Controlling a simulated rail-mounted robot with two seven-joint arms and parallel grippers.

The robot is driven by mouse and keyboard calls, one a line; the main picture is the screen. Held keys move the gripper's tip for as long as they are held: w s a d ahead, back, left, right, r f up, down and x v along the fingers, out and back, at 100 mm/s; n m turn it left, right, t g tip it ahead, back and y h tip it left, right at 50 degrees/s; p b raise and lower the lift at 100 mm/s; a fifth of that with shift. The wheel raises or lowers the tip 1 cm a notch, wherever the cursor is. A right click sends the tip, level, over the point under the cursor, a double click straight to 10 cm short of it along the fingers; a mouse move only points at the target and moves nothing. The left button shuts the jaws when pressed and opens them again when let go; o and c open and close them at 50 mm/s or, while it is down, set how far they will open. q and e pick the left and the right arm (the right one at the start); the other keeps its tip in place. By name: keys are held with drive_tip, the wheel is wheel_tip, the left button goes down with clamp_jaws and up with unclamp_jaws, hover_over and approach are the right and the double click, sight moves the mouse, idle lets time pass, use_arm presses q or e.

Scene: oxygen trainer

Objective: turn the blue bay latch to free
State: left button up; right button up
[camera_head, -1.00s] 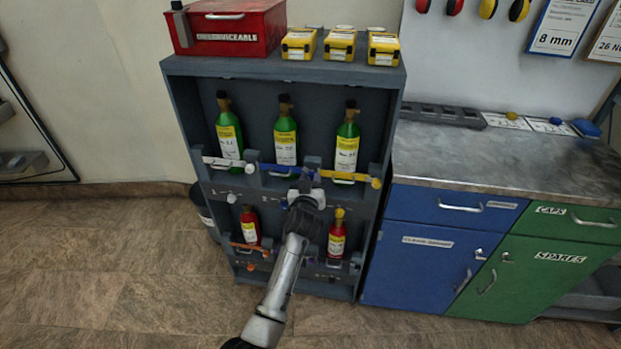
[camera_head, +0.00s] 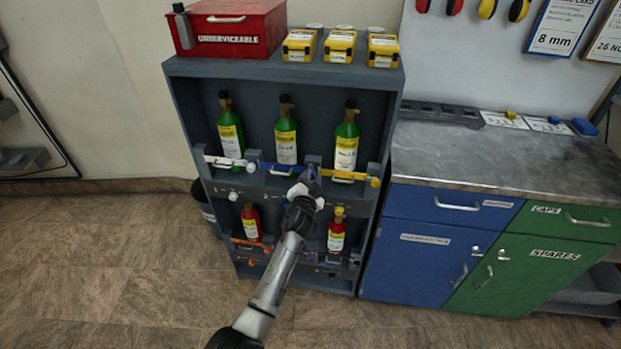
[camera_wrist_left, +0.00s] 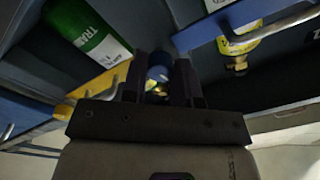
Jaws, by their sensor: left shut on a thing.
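The blue bar (camera_head: 280,169) lies across the front of the middle green bottle (camera_head: 286,140) in the upper row of the grey rack. My left gripper (camera_head: 311,180) is at the right end of that bar. In the left wrist view, my left gripper (camera_wrist_left: 157,82) is shut on a blue knob (camera_wrist_left: 157,73), which I take to be the blue bay latch. The fingers cover most of the latch, so its exact turn cannot be read. My right gripper is not in view.
A white bar (camera_head: 224,162) and a yellow bar (camera_head: 346,176) flank the blue one. Red bottles (camera_head: 336,232) stand in the lower row. A red box (camera_head: 240,28) and yellow cases (camera_head: 340,46) sit on top. A blue and green cabinet (camera_head: 430,245) stands at right.

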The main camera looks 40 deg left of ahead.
use_arm(q)
drive_tip(key=shift+m, duration=0.9)
drive_tip(key=o, duration=0.9)
drive_tip(key=shift+s, duration=0.1)
drive_tip(key=p+v, duration=0.3)
drive_tip(key=v, duration=1)
drive_tip(key=shift+s+d, duration=0.1)
drive_tip(key=shift+s, duration=0.2)
